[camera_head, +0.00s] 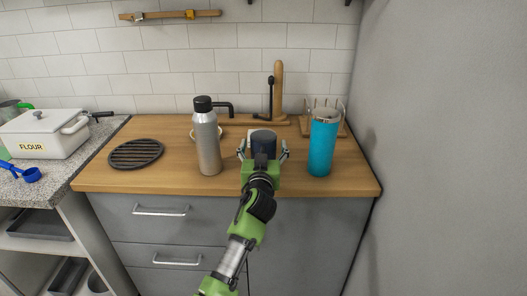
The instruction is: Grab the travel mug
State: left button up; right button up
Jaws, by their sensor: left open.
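The gripper and wrist hide the mug's lower part. A tall teal tumbler (323,145) stands upright to the right. My right gripper is not in view.
A silver bottle with a black cap (207,140) stands close left of my arm. A black round trivet (135,153) lies further left. A wooden rack (343,127) is behind the tumbler. A white flour box (40,135) stands on the grey counter.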

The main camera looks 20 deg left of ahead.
pick_arm(q)
jog(key=shift+x, duration=0.95)
jog(key=shift+r, duration=0.1)
jog(key=c, duration=1.5)
jog(key=shift+o, duration=0.2)
